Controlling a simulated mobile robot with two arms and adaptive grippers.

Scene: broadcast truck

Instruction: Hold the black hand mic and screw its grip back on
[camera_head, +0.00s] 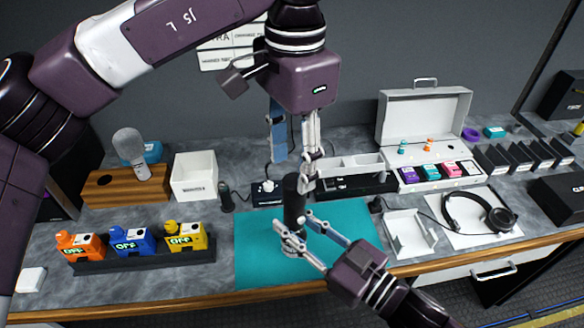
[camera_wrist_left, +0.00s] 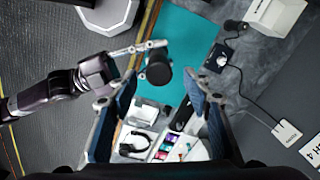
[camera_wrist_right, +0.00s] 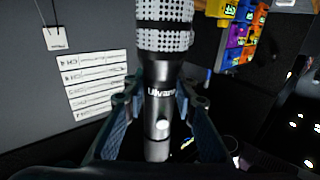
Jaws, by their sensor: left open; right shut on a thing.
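The black hand mic (camera_wrist_right: 160,90) is shut in my right gripper (camera_head: 298,228), with the fingers on either side of its body. Its silver mesh head is at the top of the right wrist view and points down toward the teal mat (camera_head: 262,268) in the head view. A black cylinder (camera_head: 294,200), apparently the grip, stands upright above the right gripper. Its round end (camera_wrist_left: 158,68) faces up in the left wrist view. My left gripper (camera_wrist_left: 162,78) is open above it, with the end between its fingertips. I cannot tell whether the grip is fully tightened.
A wooden block (camera_head: 100,192) with a grey mesh-headed object, a white bin (camera_head: 195,185) and a rack of coloured packs (camera_head: 190,238) are left. Headphones (camera_head: 482,212), a white tray (camera_head: 405,235) and an open case (camera_head: 425,118) are right. The mat's front left is clear.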

